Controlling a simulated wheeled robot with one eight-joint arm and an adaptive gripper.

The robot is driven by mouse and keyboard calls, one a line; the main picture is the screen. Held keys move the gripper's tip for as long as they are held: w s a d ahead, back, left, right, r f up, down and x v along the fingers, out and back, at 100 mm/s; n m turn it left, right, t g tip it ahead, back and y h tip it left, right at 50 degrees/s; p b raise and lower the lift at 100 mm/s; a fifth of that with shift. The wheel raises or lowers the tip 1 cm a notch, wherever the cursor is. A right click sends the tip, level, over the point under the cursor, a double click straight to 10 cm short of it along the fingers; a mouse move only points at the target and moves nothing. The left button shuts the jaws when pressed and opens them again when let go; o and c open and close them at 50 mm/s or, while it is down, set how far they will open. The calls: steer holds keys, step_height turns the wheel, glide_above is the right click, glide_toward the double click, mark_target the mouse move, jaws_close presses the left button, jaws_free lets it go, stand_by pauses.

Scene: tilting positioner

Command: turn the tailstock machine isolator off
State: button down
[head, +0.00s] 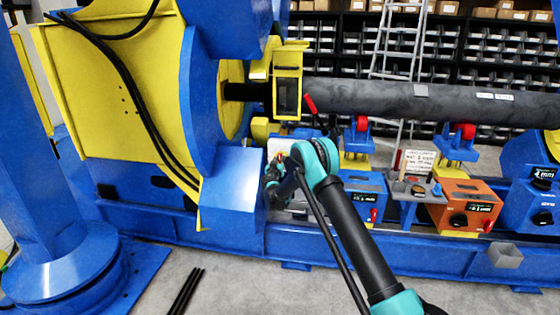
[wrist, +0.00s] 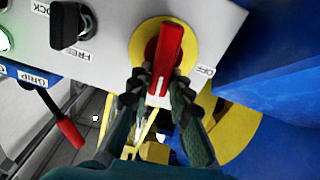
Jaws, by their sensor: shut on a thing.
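The isolator is a red rotary handle (wrist: 167,52) on a yellow round plate (wrist: 140,42), set in a pale panel (wrist: 205,25). The handle stands nearly upright in the wrist view, its white mark at the lower end. The word OFF is printed on the panel to the right of the plate; no ON label is visible. My gripper (wrist: 160,88) is shut on the handle's lower part, one finger on each side. In the head view my gripper (head: 277,172) is at the panel, and my own arm hides most of the isolator.
A black LOCK/FREE knob (wrist: 71,24) sits left of the isolator. A red-handled GRIP lever (wrist: 68,128) is below it, and a green lamp (wrist: 4,40) is at the left edge. A blue structure (wrist: 285,80) stands close on the right. A grey shaft (head: 380,98) runs above.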

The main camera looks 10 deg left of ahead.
steer(key=shift+a+f+n, duration=0.3)
steer(key=shift+f+n, duration=0.05)
steer(key=shift+n, duration=2.35)
steer(key=shift+a+f+n, duration=0.25)
steer(key=shift+f+n, duration=0.05)
steer(key=shift+n, duration=2.4)
steer(key=shift+a+f+n, duration=0.3)
steer(key=shift+f+n, duration=0.05)
steer(key=shift+n, duration=2.35)
steer(key=c, duration=1.4)
jaws_free()
steer(key=s, duration=1.2)
steer(key=shift+a, duration=0.2)
